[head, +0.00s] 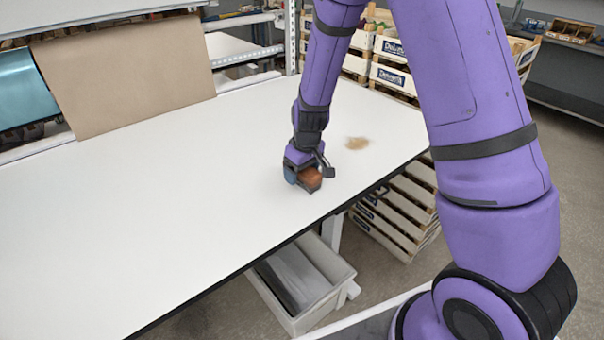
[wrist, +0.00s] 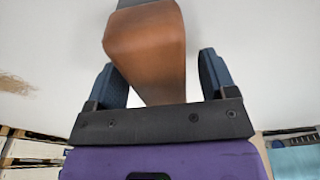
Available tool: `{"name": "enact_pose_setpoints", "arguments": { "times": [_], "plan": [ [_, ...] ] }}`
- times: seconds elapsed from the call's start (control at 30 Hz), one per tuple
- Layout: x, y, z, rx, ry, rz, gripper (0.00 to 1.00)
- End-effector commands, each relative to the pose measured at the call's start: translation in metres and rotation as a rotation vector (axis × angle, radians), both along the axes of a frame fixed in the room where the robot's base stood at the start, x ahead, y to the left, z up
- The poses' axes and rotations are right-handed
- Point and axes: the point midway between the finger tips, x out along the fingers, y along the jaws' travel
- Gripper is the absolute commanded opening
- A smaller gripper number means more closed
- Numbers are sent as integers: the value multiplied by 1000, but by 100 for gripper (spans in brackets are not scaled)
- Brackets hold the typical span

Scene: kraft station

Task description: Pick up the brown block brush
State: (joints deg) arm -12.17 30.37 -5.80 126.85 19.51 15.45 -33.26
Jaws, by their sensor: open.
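The brown block brush (head: 310,179) is on the white table near its front edge, partly hidden by my gripper in the head view. In the wrist view the brush (wrist: 147,50) shows as a brown wooden block, with a dark part at its top edge. My gripper (wrist: 160,80) is open, with one dark blue finger on each side of the block. In the head view my gripper (head: 303,172) is down at the brush.
The white table (head: 150,220) is mostly bare. A tan patch (head: 357,143) lies on it behind the brush. Brown paper (head: 125,72) and a blue roll (head: 24,88) are at the back left. Crates (head: 395,215) stand beyond the right edge, and a grey bin (head: 300,280) is below the front edge.

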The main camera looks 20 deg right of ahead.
Motion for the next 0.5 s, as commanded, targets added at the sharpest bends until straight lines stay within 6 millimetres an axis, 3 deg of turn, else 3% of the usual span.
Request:
{"name": "enact_pose_setpoints", "arguments": {
  "times": [0.2,0.43,0.47,0.5],
  "plan": [
    [0,0,0,0,-1,0,78],
    [0,0,0,0,0,0,27],
    [0,0,0,0,0,0,21],
    [0,0,0,0,-1,0,21]
  ]
}}
